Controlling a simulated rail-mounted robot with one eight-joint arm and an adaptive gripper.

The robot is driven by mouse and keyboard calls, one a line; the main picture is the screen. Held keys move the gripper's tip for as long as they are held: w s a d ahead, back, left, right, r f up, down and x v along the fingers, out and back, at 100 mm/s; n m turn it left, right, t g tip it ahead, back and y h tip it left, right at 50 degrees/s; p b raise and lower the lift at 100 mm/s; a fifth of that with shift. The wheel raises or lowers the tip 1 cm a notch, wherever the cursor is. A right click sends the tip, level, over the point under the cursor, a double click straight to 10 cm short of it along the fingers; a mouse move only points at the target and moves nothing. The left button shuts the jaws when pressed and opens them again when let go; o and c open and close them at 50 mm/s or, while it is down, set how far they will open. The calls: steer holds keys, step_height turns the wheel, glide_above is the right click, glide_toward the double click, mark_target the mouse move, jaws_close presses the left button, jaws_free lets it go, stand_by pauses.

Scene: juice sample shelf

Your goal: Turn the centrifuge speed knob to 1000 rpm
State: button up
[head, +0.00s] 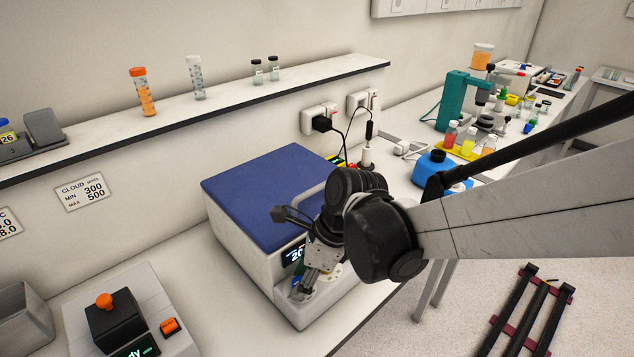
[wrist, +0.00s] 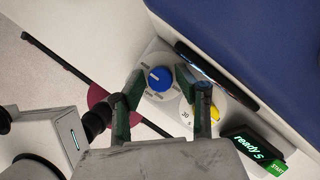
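The centrifuge (head: 232,248) is a white box with a closed blue lid (head: 262,190), standing on the bench. A lit display (head: 295,254) on its front is partly hidden by my arm; a "20" shows. In the wrist view a round blue knob (wrist: 160,79) with a white mark sits on the pale panel, beside a small dial marked 30 (wrist: 186,114) and a yellow knob (wrist: 217,114). My gripper (wrist: 160,77) is open, with its fingertips on either side of the blue knob and gaps visible. It also shows at the centrifuge's front (head: 303,290). I cannot tell its height over the knob.
Left of the centrifuge stands a device with an orange knob (head: 104,301); a "ready" display (wrist: 255,148) and green START button (wrist: 276,168) show in the wrist view. A shelf (head: 235,105) holds tubes and vials above. A blue container (head: 436,172) stands to the right.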

steer(key=shift+c, duration=0.3)
jaws_close()
steer(key=shift+w+f+n+g+b, duration=0.1)
steer(key=shift+n+g+b, duration=0.25)
steer(key=shift+n, duration=0.35)
steer(key=shift+n+g+b, duration=0.35)
steer(key=shift+n+b, duration=0.05)
steer(key=shift+n, duration=0.5)
steer(key=shift+o, duration=0.3)
jaws_free()
steer(key=v, duration=1.2)
